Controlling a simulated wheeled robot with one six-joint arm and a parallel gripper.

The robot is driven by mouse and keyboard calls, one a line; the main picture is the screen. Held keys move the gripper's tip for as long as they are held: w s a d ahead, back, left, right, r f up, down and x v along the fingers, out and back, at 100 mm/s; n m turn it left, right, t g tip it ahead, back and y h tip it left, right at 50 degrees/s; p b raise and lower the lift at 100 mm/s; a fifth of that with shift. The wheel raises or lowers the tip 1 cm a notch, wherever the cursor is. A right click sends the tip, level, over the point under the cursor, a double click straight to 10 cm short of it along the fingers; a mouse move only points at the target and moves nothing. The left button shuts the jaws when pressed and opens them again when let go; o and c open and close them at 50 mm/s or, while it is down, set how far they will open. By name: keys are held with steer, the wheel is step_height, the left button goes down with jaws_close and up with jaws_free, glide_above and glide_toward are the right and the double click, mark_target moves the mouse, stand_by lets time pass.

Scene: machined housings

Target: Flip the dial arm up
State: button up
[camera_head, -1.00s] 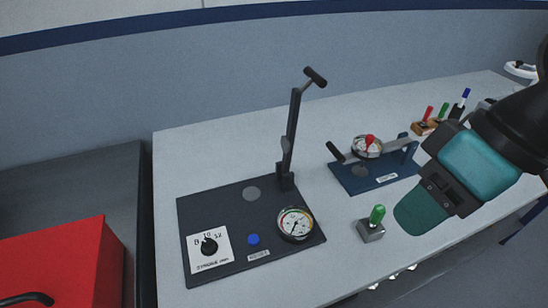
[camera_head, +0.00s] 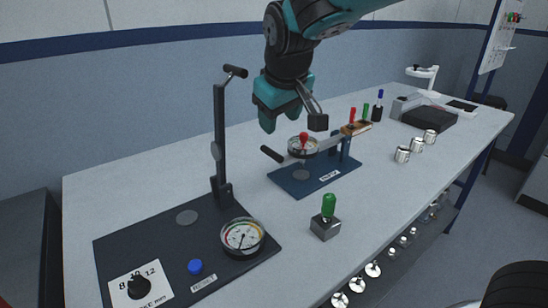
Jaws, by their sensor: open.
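The dial arm (camera_head: 326,144) lies low and nearly level over a blue base plate (camera_head: 318,180). It carries a round dial with a red knob (camera_head: 303,138), has a black handle (camera_head: 272,154) at its left end, and meets a blue post (camera_head: 345,148) at its right. My gripper (camera_head: 291,121) is open and points down. In the picture it sits just above the dial and red knob, with no visible contact; the exact height gap is hard to tell. Nothing is held.
A dark plate (camera_head: 140,245) at the left bears an upright black lever (camera_head: 220,135), a gauge (camera_head: 243,236), a blue button (camera_head: 195,267) and a rotary knob. A green-handled block (camera_head: 326,224) stands in front. Pens and several metal cups (camera_head: 402,154) are at the right.

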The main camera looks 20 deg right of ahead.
mark_target(273, 151)
steer(key=x, duration=1.2)
steer(key=shift+w+f, duration=0.1)
steer(key=shift+f, duration=0.2)
steer(key=shift+c, duration=0.2)
jaws_close()
steer(key=shift+r, duration=0.15)
